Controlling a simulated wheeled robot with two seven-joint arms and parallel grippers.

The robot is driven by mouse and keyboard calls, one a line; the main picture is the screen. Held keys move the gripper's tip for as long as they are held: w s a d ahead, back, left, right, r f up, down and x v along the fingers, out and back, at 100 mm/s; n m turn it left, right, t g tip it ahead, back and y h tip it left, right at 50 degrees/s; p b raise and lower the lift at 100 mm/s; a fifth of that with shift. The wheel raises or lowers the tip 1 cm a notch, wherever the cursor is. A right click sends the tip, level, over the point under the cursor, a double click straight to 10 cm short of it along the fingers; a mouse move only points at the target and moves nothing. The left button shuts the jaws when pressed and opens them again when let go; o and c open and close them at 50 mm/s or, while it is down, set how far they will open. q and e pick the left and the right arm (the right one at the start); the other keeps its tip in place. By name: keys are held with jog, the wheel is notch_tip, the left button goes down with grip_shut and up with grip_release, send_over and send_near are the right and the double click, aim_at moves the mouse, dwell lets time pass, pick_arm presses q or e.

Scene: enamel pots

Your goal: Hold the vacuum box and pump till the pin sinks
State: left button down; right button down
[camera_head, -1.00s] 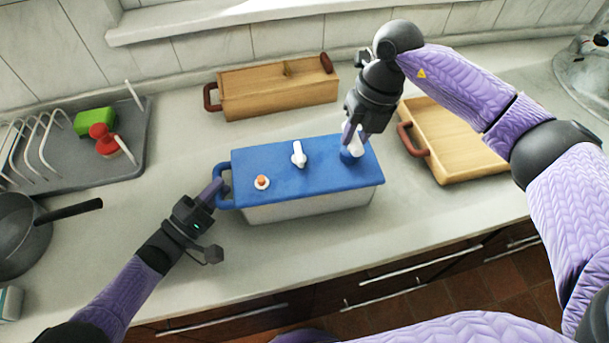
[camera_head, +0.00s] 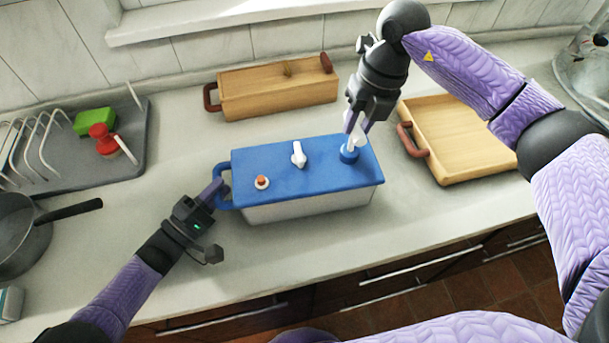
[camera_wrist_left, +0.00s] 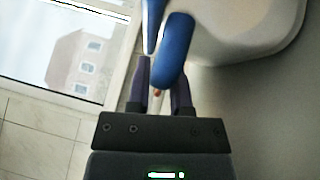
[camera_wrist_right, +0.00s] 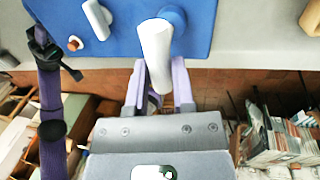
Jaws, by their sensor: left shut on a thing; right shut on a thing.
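The vacuum box (camera_head: 305,207) has a pale body and a blue lid (camera_head: 260,160), and stands on the counter. The orange pin (camera_head: 262,179) stands up in a white ring at the lid's left front; it also shows in the right wrist view (camera_wrist_right: 74,43). A white lever (camera_head: 299,155) sits mid-lid. My left gripper (camera_head: 215,191) is shut on the blue side handle (camera_wrist_left: 174,52). My right gripper (camera_head: 354,118) is shut on the white pump handle (camera_wrist_right: 154,45), raised above its blue collar (camera_head: 349,155) at the lid's right end, with the rod showing.
Behind stands a wooden box (camera_head: 280,95) with dark red handles. A wooden tray (camera_head: 460,145) lies to the right. On the left are a grey drying rack (camera_head: 120,170), a green sponge (camera_head: 95,122), a red brush (camera_head: 104,140) and a pan (camera_head: 18,235). The counter in front is clear.

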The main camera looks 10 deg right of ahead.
jog(key=shift+f, duration=1.95)
grip_release()
jog(key=shift+r, duration=0.15)
notch_tip(320, 180, up, 7)
jog(key=d, duration=0.1)
jog(key=shift+d+f, duration=0.15)
jog(key=shift+f, duration=0.05)
notch_tip(320, 180, up, 12)
send_over(351, 158)
jog(key=d, duration=0.4)
jog(key=shift+s+a, duration=0.1)
